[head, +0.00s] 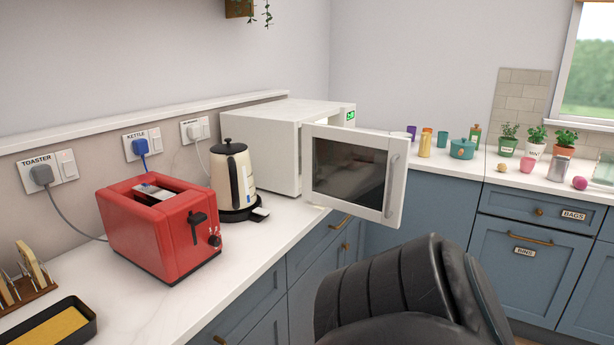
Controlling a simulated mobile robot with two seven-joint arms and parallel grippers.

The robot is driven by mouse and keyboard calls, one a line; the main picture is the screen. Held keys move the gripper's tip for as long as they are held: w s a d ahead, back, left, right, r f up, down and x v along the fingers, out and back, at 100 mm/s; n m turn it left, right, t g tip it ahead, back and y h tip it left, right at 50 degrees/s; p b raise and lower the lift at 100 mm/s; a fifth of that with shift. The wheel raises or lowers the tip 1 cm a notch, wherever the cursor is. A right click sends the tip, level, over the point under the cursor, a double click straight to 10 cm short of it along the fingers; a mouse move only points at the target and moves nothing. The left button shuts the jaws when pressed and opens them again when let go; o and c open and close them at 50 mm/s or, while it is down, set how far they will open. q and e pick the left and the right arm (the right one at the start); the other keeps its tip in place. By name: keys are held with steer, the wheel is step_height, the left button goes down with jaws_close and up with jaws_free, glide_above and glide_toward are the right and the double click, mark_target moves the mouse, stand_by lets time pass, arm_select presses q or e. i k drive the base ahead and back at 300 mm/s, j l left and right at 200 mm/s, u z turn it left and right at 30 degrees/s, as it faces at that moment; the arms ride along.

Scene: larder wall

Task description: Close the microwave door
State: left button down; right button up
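The white microwave (262,148) stands on the counter in the corner, with a green lit display at its upper right. Its door (309,172) is open and swung outward past the counter's front edge. The door has a dark window (347,172) and a pale vertical handle (391,186) near its free right edge. Most of the microwave's inside is hidden behind the door. Neither of my grippers is in the head view, so I cannot see where they are relative to the door.
A kettle (232,175) stands close to the microwave's left side. A red toaster (158,232) is nearer on the same counter (262,240). Small pots, jars and plants stand on the right-hand counter (535,181). Blue cabinets (428,205) run below.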

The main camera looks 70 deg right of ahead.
mark_target(362, 174)
steer(key=z, duration=2.55)
